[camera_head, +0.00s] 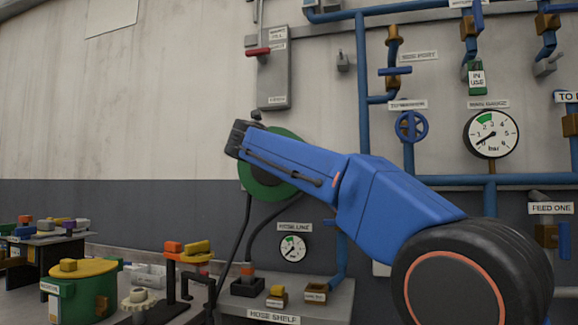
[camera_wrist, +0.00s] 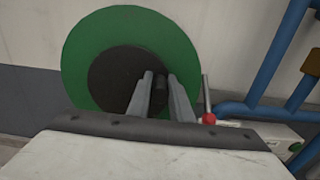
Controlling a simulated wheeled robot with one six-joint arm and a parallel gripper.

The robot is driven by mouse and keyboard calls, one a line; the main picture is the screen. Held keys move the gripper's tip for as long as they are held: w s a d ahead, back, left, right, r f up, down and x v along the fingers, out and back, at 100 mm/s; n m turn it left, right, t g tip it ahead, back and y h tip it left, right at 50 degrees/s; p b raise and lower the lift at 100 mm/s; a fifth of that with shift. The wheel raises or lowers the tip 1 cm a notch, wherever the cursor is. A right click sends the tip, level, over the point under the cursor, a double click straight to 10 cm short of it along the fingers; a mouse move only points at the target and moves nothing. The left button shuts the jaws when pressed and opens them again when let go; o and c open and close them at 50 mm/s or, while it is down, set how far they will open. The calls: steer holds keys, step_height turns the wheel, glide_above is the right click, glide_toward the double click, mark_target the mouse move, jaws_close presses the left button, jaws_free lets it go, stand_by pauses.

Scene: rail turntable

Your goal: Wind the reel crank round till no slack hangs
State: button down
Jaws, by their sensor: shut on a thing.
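The reel is a green disc (camera_head: 262,187) on the wall in the head view, partly behind my arm. In the wrist view its green flange (camera_wrist: 84,55) and dark hub (camera_wrist: 108,75) face me. My gripper (camera_wrist: 159,82) is in front of the hub, its fingers closed around a small dark crank handle (camera_wrist: 160,78). In the head view my gripper (camera_head: 240,138) is at the reel's upper left; the crank arm is hidden there. A dark hose (camera_head: 241,235) hangs in two strands below the reel, one curving to the hose shelf and one running lower left.
A hose shelf (camera_head: 274,317) with small blocks stands below, under a hose line gauge (camera_head: 292,248). A red-knobbed lever (camera_wrist: 209,119) is right of my fingers. Blue pipes (camera_head: 363,80) and a larger gauge (camera_head: 491,134) fill the right wall. A bench with a green pot (camera_head: 80,301) is lower left.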

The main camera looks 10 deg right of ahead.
steer(key=shift+w+a, duration=0.2)
steer(key=shift+w+a+r, duration=0.2)
steer(key=shift+a+r, duration=0.15)
steer(key=shift+r, duration=0.05)
steer(key=shift+a, duration=0.1)
steer(key=shift+w+a+r, duration=0.3)
steer(key=shift+w+a, duration=0.05)
steer(key=shift+a, duration=0.15)
stand_by(0.4)
steer(key=shift+w+a+r, duration=0.3)
steer(key=shift+a, duration=0.25)
steer(key=shift+w+a+r, duration=0.15)
steer(key=shift+w+a, duration=0.2)
steer(key=shift+a, duration=0.2)
